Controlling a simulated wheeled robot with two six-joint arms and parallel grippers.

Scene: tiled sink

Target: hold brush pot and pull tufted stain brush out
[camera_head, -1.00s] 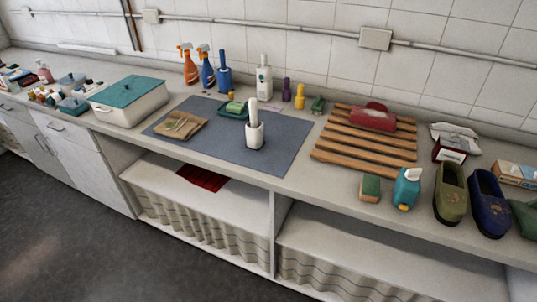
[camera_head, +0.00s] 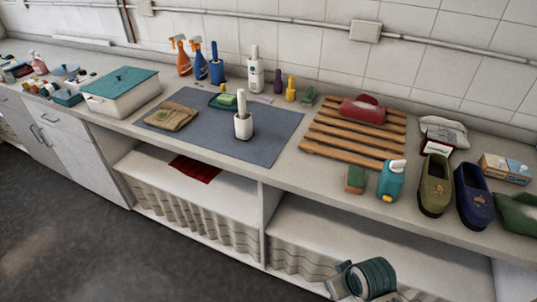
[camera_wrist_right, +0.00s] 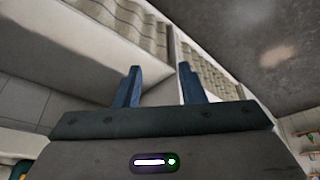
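The white brush pot (camera_head: 243,128) stands upright on the blue-grey mat in the head view. The tufted stain brush (camera_head: 241,101) stands in it, with its white handle sticking up; its tuft is hidden inside the pot. My right gripper (camera_wrist_right: 160,82) is open and empty in the right wrist view, its two blue fingers apart, in front of the shelf curtain and floor. It is away from the pot. My left gripper is not in view.
A blue brush and holder (camera_head: 216,68), spray bottles (camera_head: 183,60) and a white bottle (camera_head: 255,72) stand behind the mat (camera_head: 275,125). A folded brown cloth (camera_head: 171,117) lies left of the pot. A wooden rack (camera_head: 350,138) is to its right.

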